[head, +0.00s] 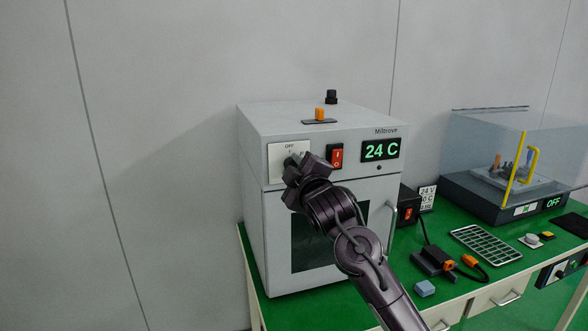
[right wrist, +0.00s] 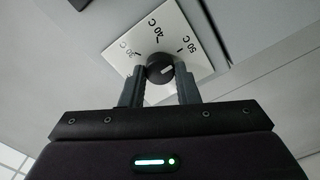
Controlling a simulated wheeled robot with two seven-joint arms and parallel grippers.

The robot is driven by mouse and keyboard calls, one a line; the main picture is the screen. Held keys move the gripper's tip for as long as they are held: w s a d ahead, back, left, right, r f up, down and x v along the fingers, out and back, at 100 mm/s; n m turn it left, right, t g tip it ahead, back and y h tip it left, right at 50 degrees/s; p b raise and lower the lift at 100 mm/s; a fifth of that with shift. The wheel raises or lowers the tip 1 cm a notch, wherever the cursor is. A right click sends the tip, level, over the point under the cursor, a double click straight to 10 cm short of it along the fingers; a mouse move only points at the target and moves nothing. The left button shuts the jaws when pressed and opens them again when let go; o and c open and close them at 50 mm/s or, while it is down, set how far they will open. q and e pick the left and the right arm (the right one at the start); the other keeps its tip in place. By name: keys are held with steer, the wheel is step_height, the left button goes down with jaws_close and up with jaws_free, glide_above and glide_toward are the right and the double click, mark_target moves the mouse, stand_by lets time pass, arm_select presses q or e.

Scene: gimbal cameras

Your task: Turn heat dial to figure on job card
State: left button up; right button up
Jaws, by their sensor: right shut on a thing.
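The oven (head: 262,235) is a light grey box on the green bench. Its heat dial (right wrist: 160,70) is a small dark knob on a white plate (right wrist: 178,22), marked 30 C, 40 C and 50 C in the right wrist view. My right gripper (right wrist: 160,88) is shut on the dial, one finger on each side. A pale mark shows on the knob, but its exact setting is unclear. In the head view the right gripper (head: 294,162) hides most of the dial. The oven display (head: 381,151) reads 24 C.
A red rocker switch (head: 336,155) sits right of the dial plate. An orange knob (head: 320,114) and a black knob (head: 331,97) are on the oven top.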

steer(key=shift+f, duration=0.15)
steer(key=o, duration=1)
steer(key=shift+c, duration=0.2)
steer(key=b+v, duration=0.2)
steer(key=v, duration=0.5)
steer(key=shift+s+d, duration=0.15)
steer(key=shift+s, duration=0.2)
